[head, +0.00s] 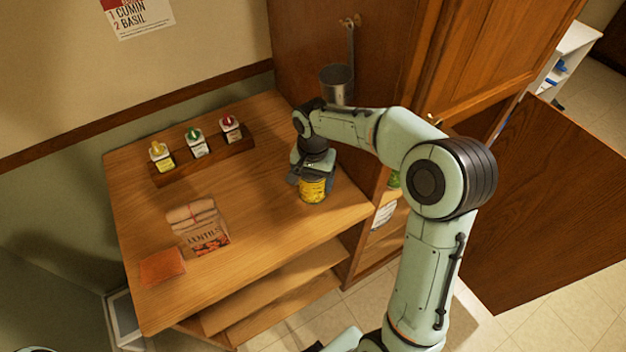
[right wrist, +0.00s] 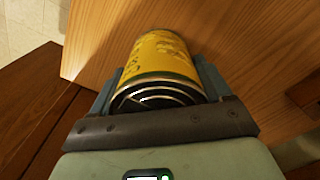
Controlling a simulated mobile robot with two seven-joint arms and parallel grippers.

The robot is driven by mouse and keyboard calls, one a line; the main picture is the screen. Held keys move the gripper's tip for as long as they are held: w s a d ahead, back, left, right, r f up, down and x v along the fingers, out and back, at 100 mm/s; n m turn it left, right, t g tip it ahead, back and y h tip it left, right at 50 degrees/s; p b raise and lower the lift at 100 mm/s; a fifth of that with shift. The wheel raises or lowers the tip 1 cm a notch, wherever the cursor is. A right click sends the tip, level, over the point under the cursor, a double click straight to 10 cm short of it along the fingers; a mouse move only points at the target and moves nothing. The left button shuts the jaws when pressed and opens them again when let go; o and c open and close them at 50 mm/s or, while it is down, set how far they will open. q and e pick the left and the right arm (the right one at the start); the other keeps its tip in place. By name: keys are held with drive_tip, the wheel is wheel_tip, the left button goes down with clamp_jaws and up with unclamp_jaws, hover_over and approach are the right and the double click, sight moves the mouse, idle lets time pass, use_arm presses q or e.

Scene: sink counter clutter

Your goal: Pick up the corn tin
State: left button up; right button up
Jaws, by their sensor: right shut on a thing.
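The corn tin (head: 313,190) is a yellow can on the right part of the wooden counter, near its front right edge. My right gripper (head: 311,177) is over it from above and shut on it. In the right wrist view the tin (right wrist: 160,57) sits between the two fingers of the gripper (right wrist: 157,88), its metal end towards the camera. Whether the tin's bottom touches the counter cannot be told. My left gripper is not in view; only a sliver of pale arm shows at the bottom left of the head view.
A bag of lentils (head: 198,226) and an orange-brown packet (head: 162,266) lie on the counter (head: 260,240). Several spice jars stand in a wooden rack (head: 206,162) at the back. A metal ladle or pot (head: 337,84) hangs on the cabinet. An open cabinet door (head: 550,200) is at the right.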

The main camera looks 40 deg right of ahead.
drive_tip(key=shift+r, duration=0.1)
drive_tip(key=shift+r, duration=0.5)
drive_tip(key=r, duration=0.2)
drive_tip(key=shift+w+a+r, duration=0.1)
drive_tip(key=shift+w+r, duration=0.2)
drive_tip(key=w+a+p, duration=0.1)
drive_tip(key=w+a, duration=0.1)
drive_tip(key=w, duration=0.3)
drive_tip(key=w+a+p, duration=0.1)
drive_tip(key=w+a, duration=0.1)
drive_tip(key=w, duration=0.4)
drive_tip(key=w+a+p, duration=0.1)
drive_tip(key=w+a, duration=0.1)
drive_tip(key=w, duration=0.3)
drive_tip(key=shift+w+f, duration=0.1)
drive_tip(key=shift+w, duration=0.05)
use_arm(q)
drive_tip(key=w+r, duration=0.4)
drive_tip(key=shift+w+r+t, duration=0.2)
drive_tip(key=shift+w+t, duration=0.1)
use_arm(e)
drive_tip(key=shift+a, duration=0.1)
